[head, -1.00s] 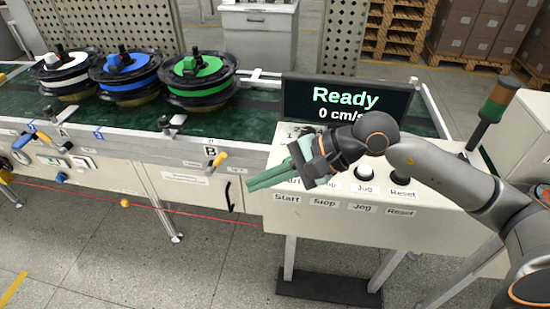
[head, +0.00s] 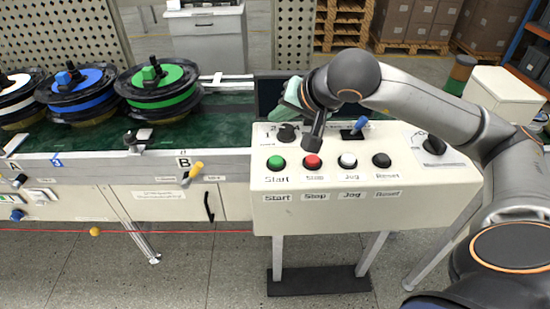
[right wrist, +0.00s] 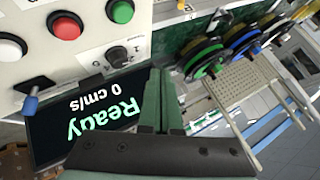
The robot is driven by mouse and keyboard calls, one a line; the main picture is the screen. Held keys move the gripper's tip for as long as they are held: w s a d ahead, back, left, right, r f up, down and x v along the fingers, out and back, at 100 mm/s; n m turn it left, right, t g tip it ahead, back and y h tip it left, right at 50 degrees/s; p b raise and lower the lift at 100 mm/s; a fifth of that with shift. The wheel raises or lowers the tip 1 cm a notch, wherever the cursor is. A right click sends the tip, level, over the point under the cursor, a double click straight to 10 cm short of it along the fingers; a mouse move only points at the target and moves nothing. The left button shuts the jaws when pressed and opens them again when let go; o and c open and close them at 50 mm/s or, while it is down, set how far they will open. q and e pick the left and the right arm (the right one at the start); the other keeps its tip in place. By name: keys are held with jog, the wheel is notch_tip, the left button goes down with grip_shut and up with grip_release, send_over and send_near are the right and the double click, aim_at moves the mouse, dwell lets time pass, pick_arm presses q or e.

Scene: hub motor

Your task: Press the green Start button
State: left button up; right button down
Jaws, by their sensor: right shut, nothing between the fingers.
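The green Start button (head: 276,162) is at the left end of the button row on the white control panel (head: 350,215), uncovered. It also shows in the right wrist view (right wrist: 120,11) at the top edge. My right gripper (head: 292,92) is above and behind the button row, in front of the display, apart from the button. Its green fingers (right wrist: 162,100) are shut and empty. My left gripper is not in view.
Red Stop (head: 312,162), white Jog (head: 347,161) and black Reset (head: 381,160) buttons sit to the right. The display (right wrist: 90,120) reads "Ready 0 cm/s". A dark knob (head: 287,133) and a blue-tipped switch (head: 358,125) stand behind the buttons. Reels (head: 160,85) are on the conveyor.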

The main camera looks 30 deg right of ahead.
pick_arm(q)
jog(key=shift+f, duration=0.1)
pick_arm(e)
jog(key=shift+f, duration=0.15)
jog(key=b, duration=0.3)
send_over(279, 163)
notch_tip(279, 163, down, 4)
jog(key=shift+f, duration=0.1)
notch_tip(279, 163, down, 3)
jog(key=b, duration=0.3)
jog(key=shift+f, duration=0.1)
jog(key=shift+w+f+b, duration=0.1)
jog(key=shift+f+b, duration=0.5)
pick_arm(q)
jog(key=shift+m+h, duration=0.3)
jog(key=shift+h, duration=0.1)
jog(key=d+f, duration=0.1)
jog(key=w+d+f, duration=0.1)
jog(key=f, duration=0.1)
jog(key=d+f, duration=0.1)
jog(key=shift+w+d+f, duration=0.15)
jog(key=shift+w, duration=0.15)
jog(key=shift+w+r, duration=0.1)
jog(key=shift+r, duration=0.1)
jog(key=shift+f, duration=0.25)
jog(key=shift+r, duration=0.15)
